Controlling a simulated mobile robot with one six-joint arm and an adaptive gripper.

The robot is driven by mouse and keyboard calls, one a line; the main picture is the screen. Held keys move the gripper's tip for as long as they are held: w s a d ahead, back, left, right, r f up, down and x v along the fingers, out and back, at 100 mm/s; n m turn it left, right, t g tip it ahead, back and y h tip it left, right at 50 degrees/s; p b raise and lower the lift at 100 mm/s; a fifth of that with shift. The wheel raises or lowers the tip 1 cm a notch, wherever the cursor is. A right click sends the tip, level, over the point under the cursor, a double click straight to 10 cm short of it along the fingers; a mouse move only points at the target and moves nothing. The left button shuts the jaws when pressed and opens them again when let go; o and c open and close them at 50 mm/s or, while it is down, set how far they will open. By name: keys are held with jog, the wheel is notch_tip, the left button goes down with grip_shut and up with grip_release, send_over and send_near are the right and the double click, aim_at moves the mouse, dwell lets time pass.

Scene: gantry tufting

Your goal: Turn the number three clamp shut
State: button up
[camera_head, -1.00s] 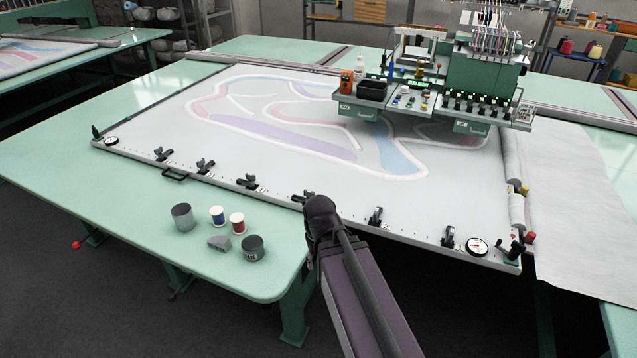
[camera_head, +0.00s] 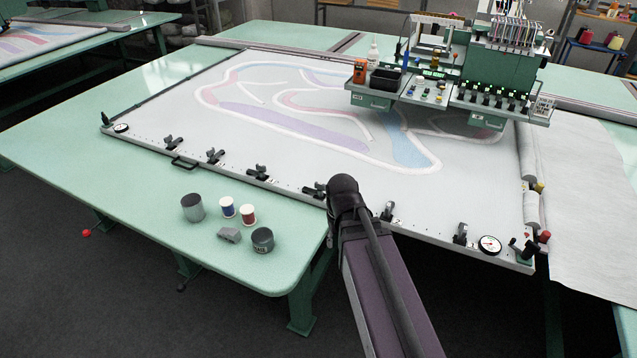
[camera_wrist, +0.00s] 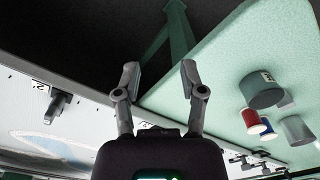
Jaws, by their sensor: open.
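Several black toggle clamps stand in a row along the near rail of the white frame (camera_head: 290,190). The third from the left (camera_head: 257,173) has a dark handle sticking up; its number is too small to read, so I cannot confirm it is number three. The fourth clamp (camera_head: 315,191) is beside my arm's dark joint. Two more clamps (camera_head: 388,212) (camera_head: 461,234) stand to the right. In the wrist view my gripper (camera_wrist: 160,74) is open and empty, its fingers apart over the table edge. One clamp (camera_wrist: 60,103) is left of it. My gripper is hidden in the head view.
On the green table (camera_head: 120,175) stand a grey can (camera_head: 192,208), blue and red spools (camera_head: 227,207) (camera_head: 248,215), a grey block (camera_head: 229,235) and a dark tin (camera_head: 262,240). A round gauge (camera_head: 490,245) is at the rail's right. The tufting head (camera_head: 470,85) hangs over the frame.

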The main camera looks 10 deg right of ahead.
aim_at(320, 184)
jog(key=w+r+n+p, duration=0.3)
jog(key=w, duration=0.6)
jog(key=w+r+n+p, duration=0.3)
jog(key=w+r+p, duration=0.1)
jog(key=w, duration=0.5)
jog(key=w+r+n+p, duration=0.3)
jog(key=w+r+n, duration=0.1)
jog(key=w, duration=0.5)
jog(key=shift+d, duration=0.15)
jog(key=shift+f, duration=0.15)
notch_tip(320, 184, down, 14)
jog(key=b, duration=1.3)
jog(key=shift+r, duration=0.25)
grip_shut()
